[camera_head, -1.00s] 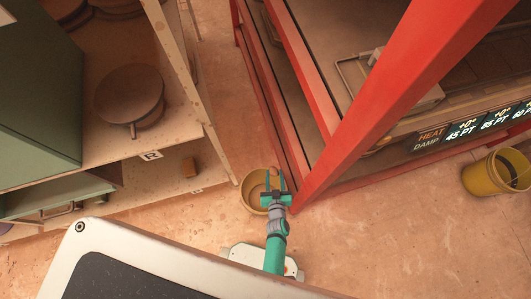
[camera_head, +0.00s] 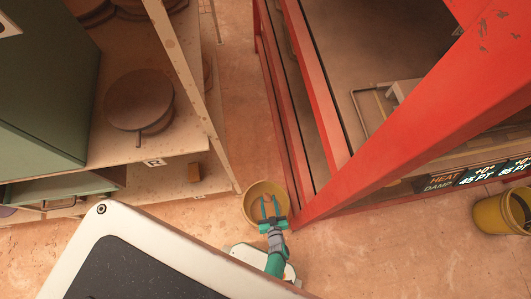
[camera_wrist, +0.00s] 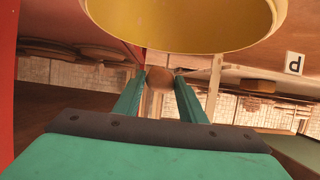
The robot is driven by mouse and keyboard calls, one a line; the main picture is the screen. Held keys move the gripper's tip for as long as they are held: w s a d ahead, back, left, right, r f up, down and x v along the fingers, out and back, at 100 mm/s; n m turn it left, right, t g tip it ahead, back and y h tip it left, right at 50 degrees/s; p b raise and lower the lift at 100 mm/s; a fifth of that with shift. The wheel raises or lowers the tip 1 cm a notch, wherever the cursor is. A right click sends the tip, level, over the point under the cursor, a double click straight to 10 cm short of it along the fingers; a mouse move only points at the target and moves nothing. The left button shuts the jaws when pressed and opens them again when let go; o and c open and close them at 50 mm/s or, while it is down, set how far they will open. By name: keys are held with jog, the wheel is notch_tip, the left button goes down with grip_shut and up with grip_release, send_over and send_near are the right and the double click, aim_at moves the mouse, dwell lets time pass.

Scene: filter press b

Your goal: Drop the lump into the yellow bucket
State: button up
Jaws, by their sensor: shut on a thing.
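My gripper (camera_head: 269,199) is shut on a small brown lump, which shows between the fingertips in the wrist view (camera_wrist: 160,77). In the head view the lump is too small to make out clearly. A round yellow bucket (camera_head: 250,205) stands on the floor beside the red frame, and my fingers overlap its opening in that view. A yellow bucket wall (camera_wrist: 185,35) fills the top of the wrist view, close to the fingertips. I cannot tell the height of the lump against the rim. A second yellow bucket (camera_head: 492,215) stands at the right edge.
A red frame (camera_head: 375,140) with a lit display (camera_head: 480,175) rises just right of the near bucket. A wooden shelf (camera_head: 160,152) with round dark lids (camera_head: 138,100) and a green cabinet (camera_head: 40,90) stand at left. Open floor (camera_head: 350,255) lies at lower right.

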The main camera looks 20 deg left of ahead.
jog(key=shift+w+f, duration=0.15)
jog(key=shift+f, duration=0.25)
jog(key=o, duration=1.2)
jog(key=v, duration=1)
jog(key=shift+s+d+r, duration=0.15)
jog(key=shift+s+d, duration=0.1)
jog(key=shift+w, duration=0.1)
